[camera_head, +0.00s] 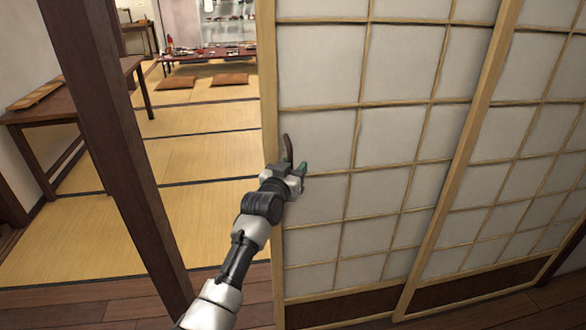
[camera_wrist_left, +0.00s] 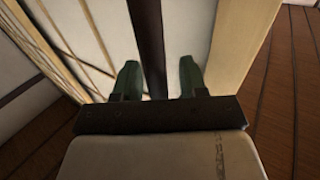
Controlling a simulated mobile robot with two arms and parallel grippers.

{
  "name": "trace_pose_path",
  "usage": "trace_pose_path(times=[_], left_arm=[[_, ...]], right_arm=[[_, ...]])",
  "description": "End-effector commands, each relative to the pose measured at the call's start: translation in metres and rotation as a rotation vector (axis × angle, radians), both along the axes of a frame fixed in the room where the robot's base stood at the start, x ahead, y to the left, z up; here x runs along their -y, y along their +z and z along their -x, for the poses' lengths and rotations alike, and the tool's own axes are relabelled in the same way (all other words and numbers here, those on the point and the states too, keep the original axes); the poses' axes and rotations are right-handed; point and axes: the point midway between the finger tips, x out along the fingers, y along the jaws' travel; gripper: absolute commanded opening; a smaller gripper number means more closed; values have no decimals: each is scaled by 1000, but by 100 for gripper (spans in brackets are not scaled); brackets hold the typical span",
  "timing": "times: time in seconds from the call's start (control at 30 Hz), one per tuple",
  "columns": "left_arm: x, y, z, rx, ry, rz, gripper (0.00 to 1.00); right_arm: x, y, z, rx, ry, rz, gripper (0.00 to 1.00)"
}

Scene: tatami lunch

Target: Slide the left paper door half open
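The left paper door (camera_head: 318,62) is a white panel with a pale wood lattice. An opening lies to the left of its pale edge stile (camera_head: 268,90). A dark upright handle (camera_head: 287,150) is on the door near that edge. It shows as a dark bar in the left wrist view (camera_wrist_left: 148,40). My left gripper (camera_head: 294,172) is at the handle. In the left wrist view its green fingertips (camera_wrist_left: 159,80) stand apart on either side of the bar, with a gap at the right finger. Contact at the left finger is unclear. My right gripper is not in view.
A second paper door (camera_head: 545,75) stands to the right. A dark wooden post (camera_head: 118,150) stands left of the opening. Through it show tatami mats (camera_head: 205,155), a side table (camera_head: 60,103) and a low table (camera_head: 215,54) with cushions. Dark floorboards (camera_head: 90,307) lie in front.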

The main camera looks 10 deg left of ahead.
Motion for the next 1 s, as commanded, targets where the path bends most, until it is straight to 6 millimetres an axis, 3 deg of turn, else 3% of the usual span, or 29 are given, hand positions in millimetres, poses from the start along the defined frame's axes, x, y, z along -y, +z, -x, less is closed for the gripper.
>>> trace_pose_path(times=[0.37, 0.8, 1.0], left_arm=[[-4, -1, 11, -2, 1, -2, 42], [-25, -2, 77, -1, 1, -1, 42], [-31, -1, 97, 0, 0, 0, 42]], right_arm=[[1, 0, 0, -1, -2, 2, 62], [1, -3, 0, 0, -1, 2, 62], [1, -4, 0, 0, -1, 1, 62]])
